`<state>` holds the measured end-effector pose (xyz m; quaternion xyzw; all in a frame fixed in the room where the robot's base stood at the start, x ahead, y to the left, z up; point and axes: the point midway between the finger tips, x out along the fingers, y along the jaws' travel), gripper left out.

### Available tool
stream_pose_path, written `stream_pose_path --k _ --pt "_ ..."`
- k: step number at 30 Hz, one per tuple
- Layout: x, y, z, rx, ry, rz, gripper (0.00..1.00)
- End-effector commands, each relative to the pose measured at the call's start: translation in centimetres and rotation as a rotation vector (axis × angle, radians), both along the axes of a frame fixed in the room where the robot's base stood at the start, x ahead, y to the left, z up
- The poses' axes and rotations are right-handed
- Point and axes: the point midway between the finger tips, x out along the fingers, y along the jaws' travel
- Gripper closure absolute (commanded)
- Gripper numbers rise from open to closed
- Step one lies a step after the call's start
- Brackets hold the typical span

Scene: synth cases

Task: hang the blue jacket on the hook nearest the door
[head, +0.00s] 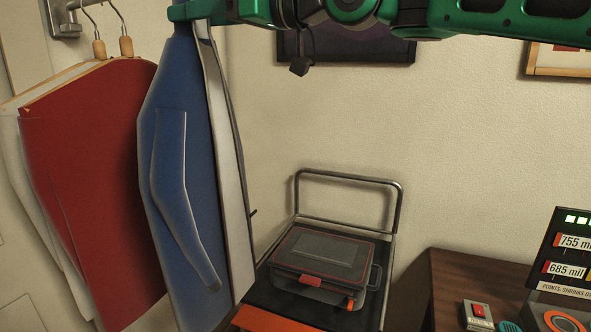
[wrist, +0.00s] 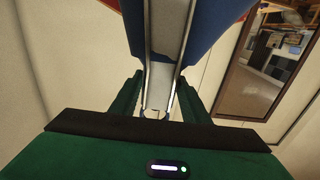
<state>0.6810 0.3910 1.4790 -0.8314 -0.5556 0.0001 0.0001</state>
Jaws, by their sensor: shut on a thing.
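The blue jacket (head: 203,150) hangs upright in the head view, its pale inner side showing along the right edge. My green gripper (head: 200,12) is shut at the jacket's top, at the upper edge of the picture. In the wrist view, the jacket (wrist: 203,38) extends away between the fingers of my gripper (wrist: 158,98), with grey-white lining in the middle. A metal wall bracket (head: 66,28) shows at the top left, cut off by the frame. A pale panelled surface (head: 14,275) at the far left may be the door. I cannot make out a free hook.
A red garment (head: 90,170) and a white one (head: 38,215) hang on wooden hangers left of the jacket. A cart (head: 345,178) with a dark case (head: 325,262) stands to the right. A brown table (head: 450,280) is at the lower right. Framed pictures hang behind my arm.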

Motion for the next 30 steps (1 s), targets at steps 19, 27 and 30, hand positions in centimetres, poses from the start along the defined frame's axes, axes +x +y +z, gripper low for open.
stream_pose_path --k 19,27,30 --pt "-1.0 -2.5 0.1 0.001 0.0 -0.001 0.89" --pt "-1.5 -3.4 0.1 0.001 -0.002 0.001 0.89" --pt "-1.6 -3.5 0.1 0.001 -0.002 0.001 0.89"
